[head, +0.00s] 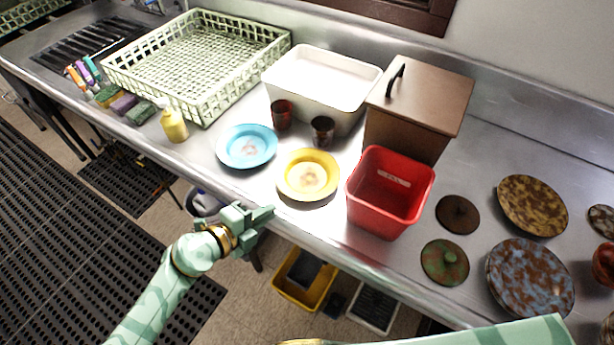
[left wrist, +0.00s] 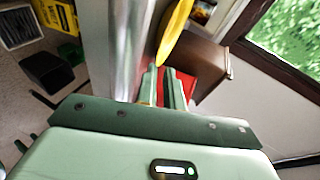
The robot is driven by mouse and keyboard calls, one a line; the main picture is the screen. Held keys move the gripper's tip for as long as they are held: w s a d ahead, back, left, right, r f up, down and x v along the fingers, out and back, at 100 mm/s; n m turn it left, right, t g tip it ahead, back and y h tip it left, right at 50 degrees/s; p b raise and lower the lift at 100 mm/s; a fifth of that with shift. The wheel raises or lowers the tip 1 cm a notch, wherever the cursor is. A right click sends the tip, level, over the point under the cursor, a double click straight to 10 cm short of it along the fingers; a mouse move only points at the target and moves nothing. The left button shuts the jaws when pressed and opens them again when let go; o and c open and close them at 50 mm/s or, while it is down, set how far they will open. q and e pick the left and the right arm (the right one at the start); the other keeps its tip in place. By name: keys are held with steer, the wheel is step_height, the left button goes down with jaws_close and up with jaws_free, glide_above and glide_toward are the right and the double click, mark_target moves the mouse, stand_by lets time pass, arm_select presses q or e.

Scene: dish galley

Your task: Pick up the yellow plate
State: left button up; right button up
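The yellow plate (head: 308,175) lies face up near the front edge of the steel counter, with brownish stains in its middle. It also shows in the left wrist view (left wrist: 174,32), edge-on, just beyond the fingertips. My left gripper (head: 268,210) is in front of the counter edge, below and left of the plate, and not touching it. Its two fingers (left wrist: 163,75) stand a little apart with nothing between them. My right gripper is out of view; only a piece of my arm shows at the bottom right.
A blue plate (head: 247,146) lies just left of the yellow plate. Dark red (head: 282,115) and brown (head: 322,130) cups stand behind. A red bin (head: 372,210) stands close on the right. A white tub (head: 292,78) and a brown box (head: 440,92) are farther back.

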mark_target(293, 198)
arm_select(q)
steer(key=x, duration=0.3)
steer(key=shift+d+b, duration=0.1)
steer(key=shift+b, duration=0.2)
steer(key=b+x, duration=0.1)
steer(key=x, duration=0.1)
steer(key=b+x, duration=0.1)
steer(key=x, duration=0.1)
steer(key=shift+w+d+f, duration=0.1)
steer(key=shift+w+f, duration=0.25)
steer(key=shift+w+d, duration=0.1)
steer(key=shift+r, duration=0.1)
jaws_close()
